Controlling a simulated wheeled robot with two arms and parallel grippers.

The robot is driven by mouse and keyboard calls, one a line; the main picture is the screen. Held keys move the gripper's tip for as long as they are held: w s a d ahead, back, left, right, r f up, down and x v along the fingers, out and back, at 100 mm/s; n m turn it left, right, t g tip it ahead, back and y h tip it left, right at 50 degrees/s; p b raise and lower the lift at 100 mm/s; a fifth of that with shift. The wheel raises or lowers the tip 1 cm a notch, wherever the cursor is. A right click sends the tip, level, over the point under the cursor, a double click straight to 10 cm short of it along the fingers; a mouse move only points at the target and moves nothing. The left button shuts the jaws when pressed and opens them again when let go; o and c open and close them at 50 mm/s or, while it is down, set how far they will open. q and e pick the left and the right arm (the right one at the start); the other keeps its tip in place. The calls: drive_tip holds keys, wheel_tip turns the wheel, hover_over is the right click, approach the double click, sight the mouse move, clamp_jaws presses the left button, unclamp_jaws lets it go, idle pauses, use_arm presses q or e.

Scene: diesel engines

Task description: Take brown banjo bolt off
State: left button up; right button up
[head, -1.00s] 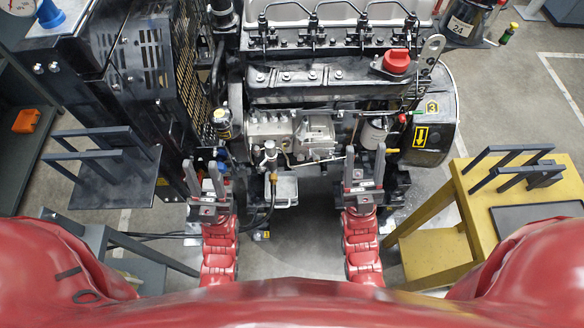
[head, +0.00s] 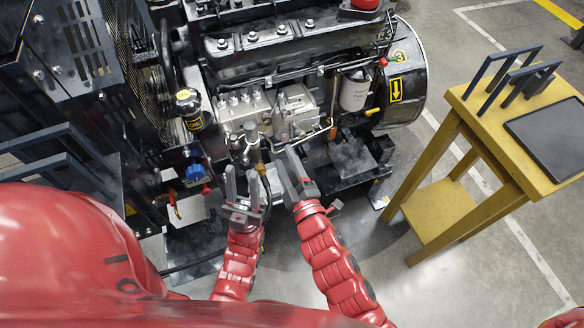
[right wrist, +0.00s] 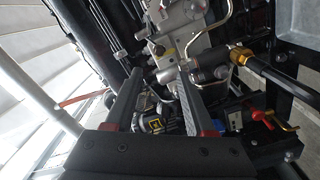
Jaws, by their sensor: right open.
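The brown banjo bolt appears to be the small brown-gold fitting (head: 261,168) at the lower end of a grey cylinder on the engine's front, joined to a black hose. In the right wrist view a brass-brown fitting (right wrist: 241,55) sits on a dark cylinder, right of the fingers. My left gripper (head: 242,171) is open, fingers pointing at the engine, just left of and below the fitting. My right gripper (head: 285,157) is open, just right of the fitting and angled toward it. In the right wrist view its fingers (right wrist: 160,78) hold nothing; the fitting is outside them.
The engine block (head: 262,110) fills the space ahead, with pipes and a white filter (head: 355,90).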

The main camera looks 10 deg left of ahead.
sight(269, 124)
drive_tip(key=x, duration=1)
drive_tip(key=shift+w+a+p, duration=0.25)
drive_tip(key=shift+w+p, duration=0.05)
drive_tip(key=shift+p, duration=0.05)
drive_tip(key=shift+r, duration=0.1)
clamp_jaws()
